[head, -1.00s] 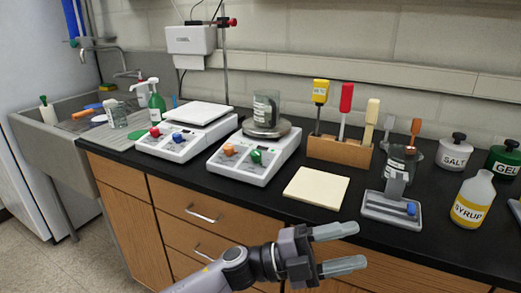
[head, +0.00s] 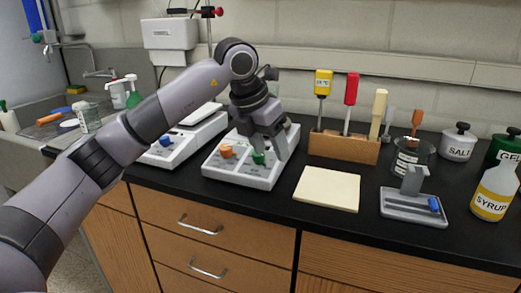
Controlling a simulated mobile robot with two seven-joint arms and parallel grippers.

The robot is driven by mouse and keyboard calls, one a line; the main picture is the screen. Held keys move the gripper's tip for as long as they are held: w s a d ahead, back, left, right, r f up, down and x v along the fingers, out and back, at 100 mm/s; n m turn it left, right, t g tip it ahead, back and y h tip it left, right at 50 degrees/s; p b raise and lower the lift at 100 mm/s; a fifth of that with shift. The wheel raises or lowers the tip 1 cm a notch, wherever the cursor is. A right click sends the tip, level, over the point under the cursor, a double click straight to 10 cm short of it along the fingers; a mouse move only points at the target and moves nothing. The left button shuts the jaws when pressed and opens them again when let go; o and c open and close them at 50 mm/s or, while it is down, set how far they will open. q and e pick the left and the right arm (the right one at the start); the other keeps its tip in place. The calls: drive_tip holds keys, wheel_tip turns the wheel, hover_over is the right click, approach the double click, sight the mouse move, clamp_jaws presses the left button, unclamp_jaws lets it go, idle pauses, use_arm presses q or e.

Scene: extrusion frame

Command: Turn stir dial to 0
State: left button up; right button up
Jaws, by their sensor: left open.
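The near hotplate stirrer (head: 228,175) is a white unit on the black bench, with an orange dial (head: 226,151) on its left front and a green dial (head: 258,158) on its right front. The dial labels are too small to read, so I cannot tell which is the stir dial. My left gripper (head: 269,156) points down at the green dial with its fingers open. Its fingertips are at or close beside the dial; contact is unclear. My right gripper is not in view.
A second white unit (head: 165,158) with a blue dial stands left, partly behind my arm. A cream pad (head: 327,189) lies to the right. Behind it is a wooden tool rack (head: 343,148). A grey stand (head: 412,208), beaker (head: 421,150) and syrup bottle (head: 490,197) stand farther right.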

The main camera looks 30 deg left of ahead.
use_arm(q)
drive_tip(key=a+r+n+y, duration=0.1)
drive_tip(key=a+r+y, duration=0.15)
drive_tip(key=a, duration=0.25)
drive_tip(key=shift+h, duration=0.25)
drive_tip(key=x, duration=0.6)
drive_tip(key=shift+w+d+f, duration=0.2)
drive_tip(key=shift+w+f, duration=0.05)
drive_tip(key=shift+w, duration=0.15)
clamp_jaws()
